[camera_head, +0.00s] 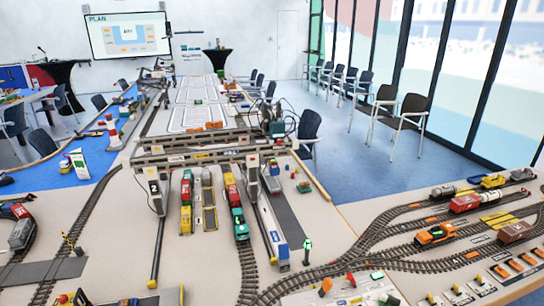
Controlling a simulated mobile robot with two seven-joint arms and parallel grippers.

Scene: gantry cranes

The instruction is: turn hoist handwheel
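A grey model gantry crane (205,150) spans the tracks in the middle of the layout table. Its legs stand on both sides of the tracks, and a leg on the left carries a number plate. A dark mechanism with loose wires (282,118) stands at the crane's right end. I cannot make out a hoist handwheel for certain at this size. Neither of my grippers shows in this view.
A train with red, yellow and green wagons (236,205) stands under the crane. Curved tracks with several wagons (435,235) fill the right side. A blue-white container (280,248) stands near the front. Chairs (408,118) line the windows, with open blue floor before them.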

